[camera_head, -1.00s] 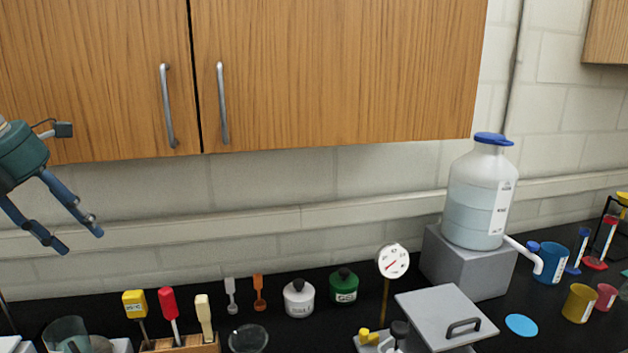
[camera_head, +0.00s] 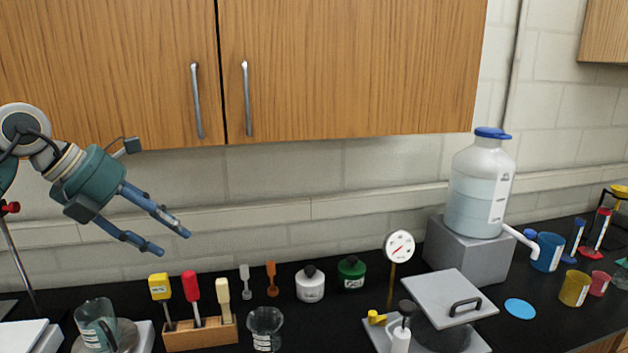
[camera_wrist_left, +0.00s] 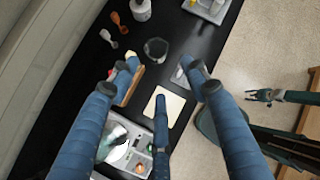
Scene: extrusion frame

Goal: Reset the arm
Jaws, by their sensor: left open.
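My left gripper (camera_head: 174,243) hangs in the air at the left of the head view, in front of the wall and below the wooden cabinet. Its blue-grey fingers are spread, with nothing between them, and point down to the right. In the left wrist view the open fingers (camera_wrist_left: 160,75) frame the bench far below. Another gripper (camera_wrist_left: 262,96), apparently my right one, shows small at the right of the left wrist view, over the floor. It is too small to tell whether it is open.
A wooden rack (camera_head: 200,336) with colored-handled tools and a glass beaker (camera_head: 97,325) stand below the left gripper. The cabinet (camera_head: 350,70) hangs above. A large bottle (camera_head: 478,190) stands on a grey block at right. The air between gripper and bottle is clear.

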